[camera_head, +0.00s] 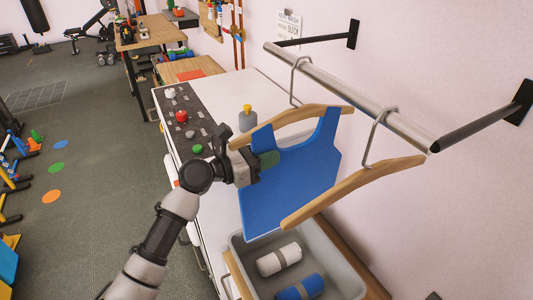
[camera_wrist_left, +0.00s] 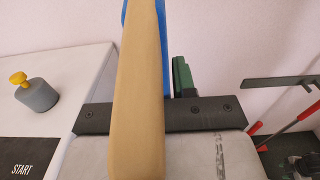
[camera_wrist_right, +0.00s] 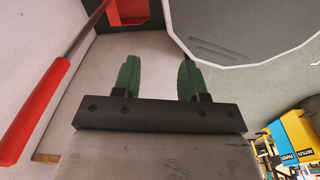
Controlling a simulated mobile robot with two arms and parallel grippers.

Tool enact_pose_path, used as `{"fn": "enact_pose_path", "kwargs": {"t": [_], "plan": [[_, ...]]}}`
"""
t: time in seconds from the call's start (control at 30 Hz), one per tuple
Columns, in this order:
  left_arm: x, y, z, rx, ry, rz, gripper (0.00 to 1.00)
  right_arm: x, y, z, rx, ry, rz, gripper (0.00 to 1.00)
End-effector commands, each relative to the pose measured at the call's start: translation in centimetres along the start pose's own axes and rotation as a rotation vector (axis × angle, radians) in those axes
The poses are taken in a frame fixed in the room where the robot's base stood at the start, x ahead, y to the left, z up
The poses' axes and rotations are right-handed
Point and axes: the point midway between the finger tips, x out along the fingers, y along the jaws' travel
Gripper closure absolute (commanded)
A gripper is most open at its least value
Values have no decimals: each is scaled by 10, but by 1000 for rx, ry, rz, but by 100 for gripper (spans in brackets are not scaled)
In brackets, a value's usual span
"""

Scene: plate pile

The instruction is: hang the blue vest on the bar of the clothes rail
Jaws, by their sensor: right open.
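The blue vest (camera_head: 297,175) hangs spread out, its upper edge along a wooden hanger (camera_head: 290,117) whose hook appears to loop over the bar (camera_head: 345,90) of the clothes rail. A second wooden hanger (camera_head: 352,190) hangs nearer, overlapping the vest's lower right edge. My left gripper (camera_head: 266,160) is at the vest's upper left. In the left wrist view a wooden hanger arm (camera_wrist_left: 138,90) crosses in front of the gripper, hiding one finger, with a thin blue strip beside it. Whether the jaws grip is unclear. My right gripper (camera_wrist_right: 158,80) is open and empty, seen only in its wrist view.
A grey bin (camera_head: 240,245) below the rail holds a white roll (camera_head: 279,259) and a blue roll (camera_head: 300,288). A white counter (camera_head: 237,95) carries a dark button panel (camera_head: 188,120) and a grey weight with a yellow knob (camera_head: 247,118). Floor at left is largely clear.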

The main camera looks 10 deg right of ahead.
Motion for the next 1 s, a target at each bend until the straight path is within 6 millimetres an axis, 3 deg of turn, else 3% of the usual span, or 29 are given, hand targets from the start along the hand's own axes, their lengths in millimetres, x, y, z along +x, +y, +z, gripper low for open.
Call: {"fn": "enact_pose_path", "kwargs": {"t": [0.03,0.13,0.47,1.0], "plan": [[0,0,0,0,-1,0,66,0,0,0,1,0,0,57],[0,0,0,0,0,0,51,0,0,0,1,0,0,57],[-4,0,-2,0,2,0,51,1,-1,0,2,0,-1,57],[-96,0,-2,1,1,1,51,24,-4,2,3,1,-4,57]]}}
